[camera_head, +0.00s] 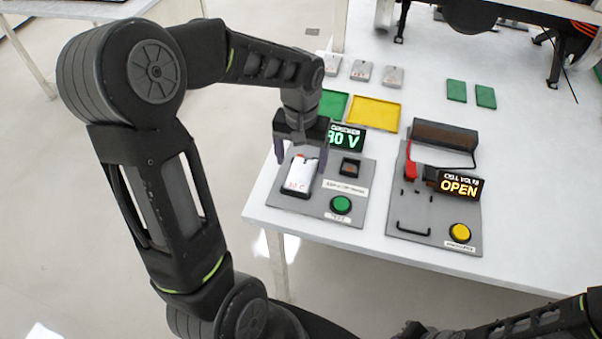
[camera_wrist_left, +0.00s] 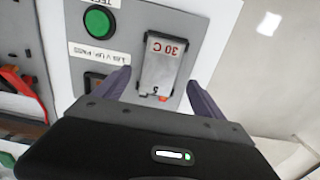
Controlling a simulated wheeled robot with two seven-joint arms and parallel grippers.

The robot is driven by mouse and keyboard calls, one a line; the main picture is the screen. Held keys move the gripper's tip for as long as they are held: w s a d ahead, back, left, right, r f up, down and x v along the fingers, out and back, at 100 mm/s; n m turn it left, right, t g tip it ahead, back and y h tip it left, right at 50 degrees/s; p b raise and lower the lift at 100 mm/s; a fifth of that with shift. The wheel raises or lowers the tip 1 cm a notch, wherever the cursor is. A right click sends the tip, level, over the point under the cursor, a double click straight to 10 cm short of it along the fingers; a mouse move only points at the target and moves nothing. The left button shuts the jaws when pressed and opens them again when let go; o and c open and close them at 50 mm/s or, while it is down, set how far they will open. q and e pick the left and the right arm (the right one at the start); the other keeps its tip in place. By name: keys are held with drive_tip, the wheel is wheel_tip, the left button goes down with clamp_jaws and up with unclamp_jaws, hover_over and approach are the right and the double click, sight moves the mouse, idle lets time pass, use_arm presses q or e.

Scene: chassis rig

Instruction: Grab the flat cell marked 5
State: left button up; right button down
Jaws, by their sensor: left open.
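A flat white-grey cell (camera_head: 300,174) lies in the slot of the grey test panel at the left of the table. In the left wrist view the same cell (camera_wrist_left: 163,62) shows "30 C" and a small 5 at its end nearest my gripper. My left gripper (camera_head: 301,160) is over the cell, pointing down. Its two purple-grey fingers are apart, one on each side of the cell's near end, as the left wrist view (camera_wrist_left: 158,84) shows. My right gripper is not seen.
The panel has a green button (camera_head: 341,205), a rocker switch (camera_head: 350,167) and a lit display (camera_head: 347,138). Behind are a green tray (camera_head: 333,104), a yellow tray (camera_head: 374,113) and several cells (camera_head: 362,70). A second panel (camera_head: 408,219) reading OPEN stands to the right.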

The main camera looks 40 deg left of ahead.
sight(301, 172)
use_arm(q)
wheel_tip(301, 172, down, 4)
drive_tip(key=shift+r, duration=0.2)
drive_tip(key=shift+c, duration=0.3)
drive_tip(key=c, duration=1.6)
drive_tip(key=shift+r, duration=0.2)
wheel_tip(301, 172, up, 10)
drive_tip(key=shift+f+b, duration=0.1)
drive_tip(key=shift+b, duration=0.25)
